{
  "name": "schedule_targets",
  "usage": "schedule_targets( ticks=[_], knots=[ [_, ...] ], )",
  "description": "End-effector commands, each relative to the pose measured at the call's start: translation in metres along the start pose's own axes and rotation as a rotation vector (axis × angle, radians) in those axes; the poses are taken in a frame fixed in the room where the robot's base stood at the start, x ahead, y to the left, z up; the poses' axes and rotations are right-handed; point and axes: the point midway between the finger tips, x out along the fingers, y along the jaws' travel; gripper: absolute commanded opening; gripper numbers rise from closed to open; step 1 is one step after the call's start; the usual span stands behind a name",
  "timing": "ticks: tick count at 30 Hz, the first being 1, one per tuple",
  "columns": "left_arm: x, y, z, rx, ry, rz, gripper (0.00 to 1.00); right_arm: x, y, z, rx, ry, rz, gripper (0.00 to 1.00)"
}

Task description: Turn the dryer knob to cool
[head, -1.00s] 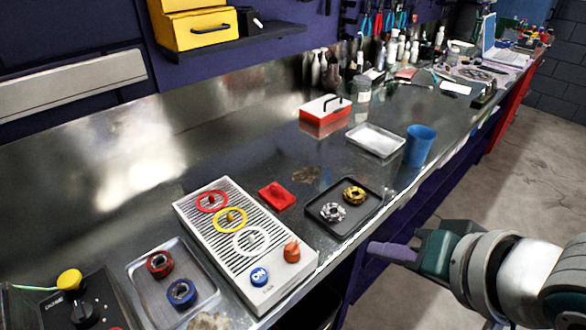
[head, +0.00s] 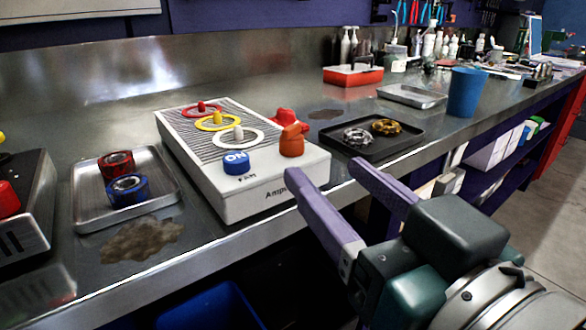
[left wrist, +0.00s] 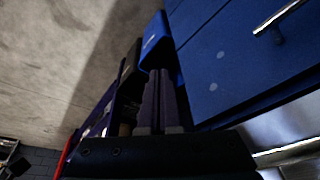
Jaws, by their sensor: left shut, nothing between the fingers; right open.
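A white slatted box (head: 262,195) stands on the bench with a blue ON knob (head: 236,162) marked FAN and an orange knob (head: 291,141) along its front edge. Red, yellow and white rings lie around pegs on its top. I cannot read a cool mark on it. My right gripper (head: 325,172) is open and empty, in front of the box's right end and apart from the knobs. My left gripper (left wrist: 160,98) is shut and empty in the left wrist view, near blue drawers, and is outside the head view.
A metal tray (head: 90,217) with red and blue rings sits left of the box; a black unit (head: 35,215) is cut off further left. A dark tray (head: 345,148) with silver and gold parts and a blue cup (head: 466,92) are to the right.

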Motion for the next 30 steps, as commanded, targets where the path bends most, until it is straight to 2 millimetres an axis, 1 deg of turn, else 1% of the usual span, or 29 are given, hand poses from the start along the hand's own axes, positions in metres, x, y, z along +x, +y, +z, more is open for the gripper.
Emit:
schedule_targets(
  ticks=[1, 5, 8, 15, 18, 21, 24, 30],
  knots=[
    [0.005, 0.001, 0.001, -0.002, 0.001, 0.002, 0.00, 0.001, 0.000, 0.003, -0.010, 0.009, 0.002, 0.63],
    [0.003, 0.001, 0.001, -0.005, 0.002, 0.003, 0.00, 0.011, 0.000, -0.001, -0.017, 0.015, 0.002, 0.63],
    [0.004, 0.001, 0.000, -0.005, 0.004, 0.003, 0.00, 0.027, 0.000, -0.002, -0.016, 0.015, 0.003, 0.63],
    [0.009, 0.001, 0.002, -0.004, 0.005, 0.002, 0.00, 0.071, 0.000, -0.001, -0.015, 0.012, 0.002, 0.63],
    [0.011, 0.001, 0.003, -0.002, 0.004, 0.000, 0.00, 0.085, 0.000, 0.000, -0.014, 0.011, 0.002, 0.63],
    [0.013, 0.000, 0.003, 0.001, 0.004, -0.002, 0.00, 0.093, 0.000, -0.001, -0.014, 0.010, 0.002, 0.63],
    [0.013, -0.001, 0.004, 0.003, 0.004, -0.004, 0.00, 0.098, 0.000, -0.001, -0.013, 0.009, 0.002, 0.63],
    [0.013, -0.002, 0.004, 0.006, 0.003, -0.006, 0.00, 0.099, 0.000, -0.001, -0.013, 0.009, 0.002, 0.63]
  ],
)
